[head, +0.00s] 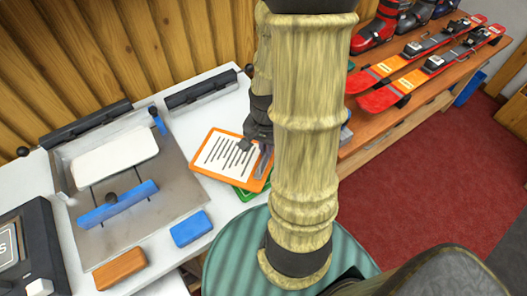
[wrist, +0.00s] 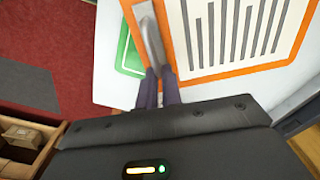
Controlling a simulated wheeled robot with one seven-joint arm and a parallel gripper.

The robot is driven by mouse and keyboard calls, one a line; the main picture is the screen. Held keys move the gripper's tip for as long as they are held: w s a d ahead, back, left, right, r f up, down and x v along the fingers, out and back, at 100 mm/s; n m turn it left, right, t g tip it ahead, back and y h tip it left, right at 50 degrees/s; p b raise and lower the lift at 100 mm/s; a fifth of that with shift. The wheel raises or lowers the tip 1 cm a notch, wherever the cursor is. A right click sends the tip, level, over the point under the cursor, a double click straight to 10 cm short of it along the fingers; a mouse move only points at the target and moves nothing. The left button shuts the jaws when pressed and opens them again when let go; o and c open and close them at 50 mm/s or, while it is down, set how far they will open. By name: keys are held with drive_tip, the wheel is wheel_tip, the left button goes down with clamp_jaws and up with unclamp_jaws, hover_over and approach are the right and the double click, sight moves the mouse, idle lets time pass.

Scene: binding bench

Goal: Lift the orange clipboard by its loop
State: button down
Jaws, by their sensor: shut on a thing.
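The orange clipboard (head: 202,172) with a white sheet of dark lines lies on the white bench, partly over a green board (head: 246,194). In the wrist view the orange clipboard (wrist: 250,75) fills the upper right. In the head view my gripper (head: 254,144) is at the clipboard's right edge, partly hidden by my arm. I cannot tell whether the clipboard is raised off the surface.
A metal press plate with a blue bar (head: 118,204) stands left on the white bench (head: 225,215). A blue block (head: 190,229) and an orange-brown block (head: 120,268) lie near the front edge. Red skis (head: 420,66) and boots rest on a wooden bench at right.

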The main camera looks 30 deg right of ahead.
drive_tip(key=s+f+b, duration=0.1)
drive_tip(key=b, duration=0.2)
drive_tip(key=shift+s+a+b, duration=0.1)
drive_tip(key=shift+s+b, duration=0.15)
drive_tip(key=shift+b, duration=0.1)
drive_tip(key=shift+s+a+r+b, duration=0.1)
drive_tip(key=shift+s+r+b, duration=0.1)
drive_tip(key=shift+s+b, duration=0.5)
drive_tip(key=shift+s+r+b, duration=0.2)
drive_tip(key=shift+s+b, duration=0.15)
drive_tip(key=shift+s, duration=0.55)
